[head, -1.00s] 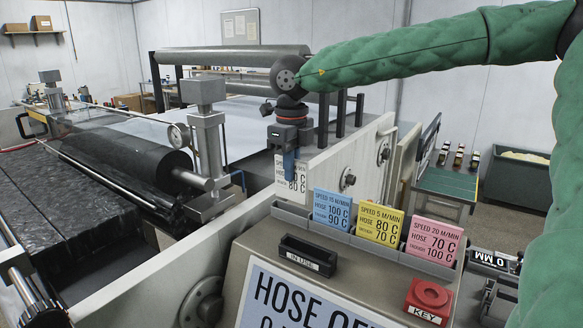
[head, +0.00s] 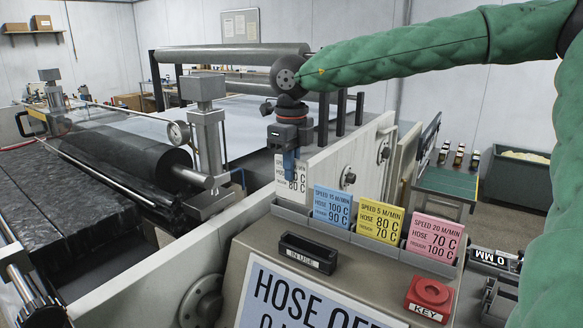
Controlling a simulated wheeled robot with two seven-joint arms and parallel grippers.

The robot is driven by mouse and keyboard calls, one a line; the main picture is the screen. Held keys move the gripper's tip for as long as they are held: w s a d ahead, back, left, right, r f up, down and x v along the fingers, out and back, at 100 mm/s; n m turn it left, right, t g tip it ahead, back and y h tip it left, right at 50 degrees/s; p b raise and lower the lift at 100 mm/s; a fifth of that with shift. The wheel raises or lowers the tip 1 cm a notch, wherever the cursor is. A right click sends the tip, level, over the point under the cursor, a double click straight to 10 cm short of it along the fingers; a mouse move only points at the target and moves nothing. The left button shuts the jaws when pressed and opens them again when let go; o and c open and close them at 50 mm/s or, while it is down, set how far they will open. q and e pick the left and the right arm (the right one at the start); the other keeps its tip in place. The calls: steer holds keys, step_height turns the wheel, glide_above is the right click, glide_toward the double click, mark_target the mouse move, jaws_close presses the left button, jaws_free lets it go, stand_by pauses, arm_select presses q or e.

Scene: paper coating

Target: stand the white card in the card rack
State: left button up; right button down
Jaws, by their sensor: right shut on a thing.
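A blue card (head: 332,207), a yellow card (head: 380,219) and a pink card (head: 433,238) stand in the rack to the right. My left gripper is not in view.
A black "IN USE" holder (head: 308,254) and a red key block (head: 429,297) sit on the console in front of the rack. A metal post with a gauge (head: 178,133) and a black roller (head: 130,150) are to the left.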

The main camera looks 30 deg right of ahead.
mark_target(292, 200)
steer(key=shift+b, duration=0.95)
stand_by(1.1)
steer(key=shift+f+b, duration=2.3)
steer(key=shift+b, duration=0.05)
steer(key=c, duration=1.5)
jaws_free()
steer(key=shift+r, duration=0.5)
steer(key=shift+r+b, duration=1.05)
steer(key=shift+r, duration=2.4)
